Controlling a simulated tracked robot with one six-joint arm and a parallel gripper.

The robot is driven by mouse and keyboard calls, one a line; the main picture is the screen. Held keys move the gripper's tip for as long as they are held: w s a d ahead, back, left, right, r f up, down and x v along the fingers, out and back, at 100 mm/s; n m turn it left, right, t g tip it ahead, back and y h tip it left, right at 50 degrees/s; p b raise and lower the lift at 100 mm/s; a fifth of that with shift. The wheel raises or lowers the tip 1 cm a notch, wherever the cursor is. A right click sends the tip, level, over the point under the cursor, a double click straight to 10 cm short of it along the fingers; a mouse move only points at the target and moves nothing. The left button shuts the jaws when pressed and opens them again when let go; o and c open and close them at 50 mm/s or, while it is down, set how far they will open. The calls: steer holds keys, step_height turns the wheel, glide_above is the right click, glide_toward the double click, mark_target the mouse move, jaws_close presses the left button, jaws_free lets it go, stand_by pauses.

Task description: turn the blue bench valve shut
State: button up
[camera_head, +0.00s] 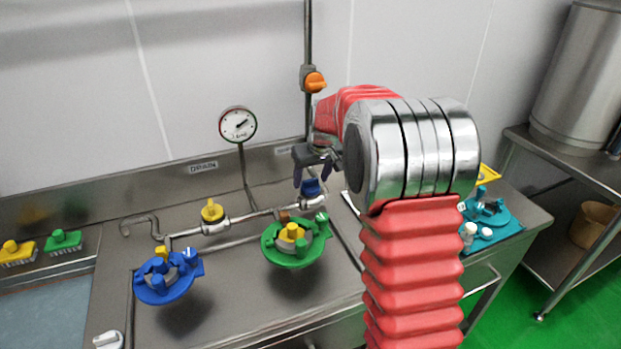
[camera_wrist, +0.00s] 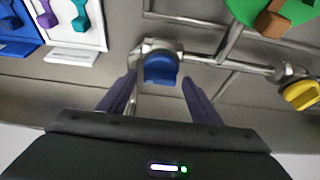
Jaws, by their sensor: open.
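The blue bench valve (camera_head: 311,188) sits on the bench pipe at the back of the steel bench, right of the green holder. In the wrist view its blue handle (camera_wrist: 160,68) lies centred ahead of the jaws. My gripper (camera_head: 312,174) points down just above the valve. Its two dark fingers are open; in the wrist view the gripper (camera_wrist: 159,80) has one finger on each side of the handle with a gap at both. Nothing is held. Whether the fingertips reach down to handle height is hard to tell.
A yellow valve (camera_head: 212,211) is on the same pipe, to the left. A green holder (camera_head: 291,260) and a blue holder (camera_head: 165,291) with parts stand in front. A pressure gauge (camera_head: 237,124) and an orange valve (camera_head: 315,82) are behind. A teal tray (camera_head: 500,236) is right.

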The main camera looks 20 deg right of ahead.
steer(key=shift+c, duration=0.7)
steer(key=c, duration=0.9)
steer(key=shift+a, duration=0.15)
steer(key=shift+c, duration=0.2)
